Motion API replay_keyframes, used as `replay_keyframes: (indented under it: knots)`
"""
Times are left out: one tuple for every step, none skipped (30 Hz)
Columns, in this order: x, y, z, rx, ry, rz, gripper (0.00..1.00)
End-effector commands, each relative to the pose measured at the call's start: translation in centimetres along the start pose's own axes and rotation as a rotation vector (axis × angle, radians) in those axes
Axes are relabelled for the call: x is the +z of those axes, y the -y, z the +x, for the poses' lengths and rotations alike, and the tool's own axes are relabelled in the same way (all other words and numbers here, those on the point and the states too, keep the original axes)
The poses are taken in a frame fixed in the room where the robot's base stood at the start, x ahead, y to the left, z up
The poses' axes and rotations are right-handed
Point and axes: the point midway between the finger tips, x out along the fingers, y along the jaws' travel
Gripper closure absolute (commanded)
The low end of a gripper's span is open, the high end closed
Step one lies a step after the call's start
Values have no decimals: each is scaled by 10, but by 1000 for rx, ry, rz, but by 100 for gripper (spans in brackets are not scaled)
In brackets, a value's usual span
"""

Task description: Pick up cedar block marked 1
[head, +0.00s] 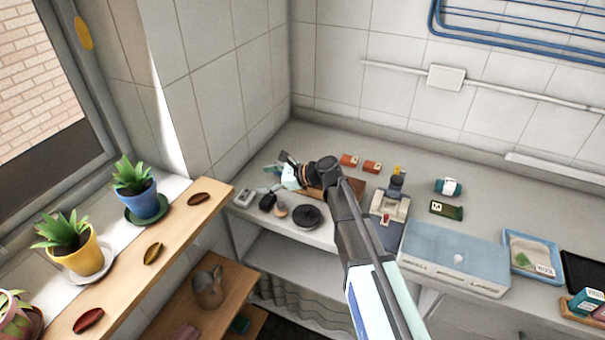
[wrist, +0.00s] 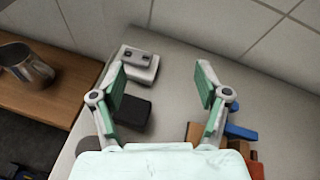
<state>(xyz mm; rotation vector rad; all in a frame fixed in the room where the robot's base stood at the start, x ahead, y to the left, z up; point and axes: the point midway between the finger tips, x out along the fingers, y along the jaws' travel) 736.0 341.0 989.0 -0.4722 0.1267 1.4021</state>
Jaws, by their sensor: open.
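My gripper (head: 283,166) is open and empty over the left back part of the counter. In the wrist view its two green-padded fingers (wrist: 160,82) stand wide apart. Orange-brown blocks (wrist: 195,132) lie beside and partly behind the right finger in that view. Two small red-orange blocks (head: 349,160) (head: 372,167) lie apart on the counter to the right of my gripper in the head view. No number is readable on any block, so I cannot tell which is cedar block 1.
A grey-white device (wrist: 140,65) and a dark block (wrist: 132,112) lie near the left finger. A blue piece (wrist: 240,131) is at the right. A round black dish (head: 307,216), a wooden tray (head: 350,192) and a blue-topped box (head: 455,258) stand on the counter.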

Motion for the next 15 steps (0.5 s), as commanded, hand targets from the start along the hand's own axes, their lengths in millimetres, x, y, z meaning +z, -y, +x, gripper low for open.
replay_keyframes:
  knots:
    - [-16, 20, -22, -33, -13, 55, 25]
    - [-24, 30, -35, -51, -18, 90, 25]
    - [-32, 43, -50, -75, -24, 133, 25]
    - [-38, 50, -61, -90, -27, 162, 25]
    - [-42, 57, -70, -103, -30, 187, 25]
    - [-48, 65, -82, -120, -32, 218, 25]
    - [-51, 70, -89, -130, -34, 239, 25]
    - [-55, 74, -96, -140, -35, 256, 25]
    - [-58, 79, -103, -150, -36, 277, 25]
    - [-61, 82, -108, -157, -37, 288, 25]
    - [-63, 84, -112, -163, -38, 300, 25]
    - [-66, 81, -116, -157, -41, 311, 25]
    - [-68, 79, -118, -154, -42, 316, 25]
    - [-69, 79, -119, -151, -43, 320, 25]
    - [-70, 78, -119, -150, -44, 323, 25]
